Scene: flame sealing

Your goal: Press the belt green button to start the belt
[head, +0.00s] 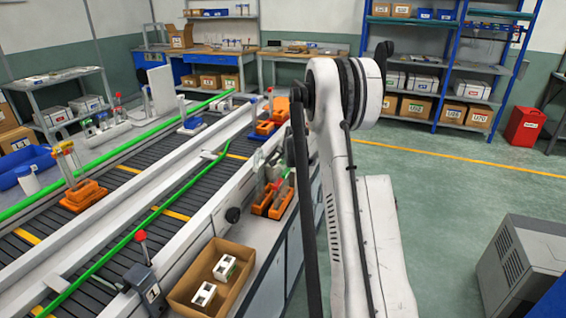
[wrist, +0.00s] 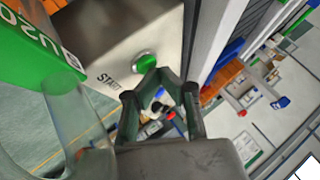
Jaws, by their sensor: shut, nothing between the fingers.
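The green button (wrist: 145,62) is a round green cap in a metal ring on a grey metal box (wrist: 118,42), with START lettering beside it. My gripper (wrist: 160,74) is shut and empty, its dark fingertips close together just below and right of the button in the wrist view. I cannot tell whether the tips touch it. In the head view my white arm stands in front, and neither my gripper nor the green button can be made out. The belt (head: 110,181) is dark and slatted with yellow stripes, running diagonally on the left.
Orange fixtures (head: 83,195) stand on the belt lanes. A cardboard box (head: 183,297) with white parts sits beside the conveyor, near a red-topped post (head: 140,236). A transparent tube-like object (wrist: 70,105) is close at left in the wrist view. Floor at right is mostly clear, with a grey cabinet (head: 520,260).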

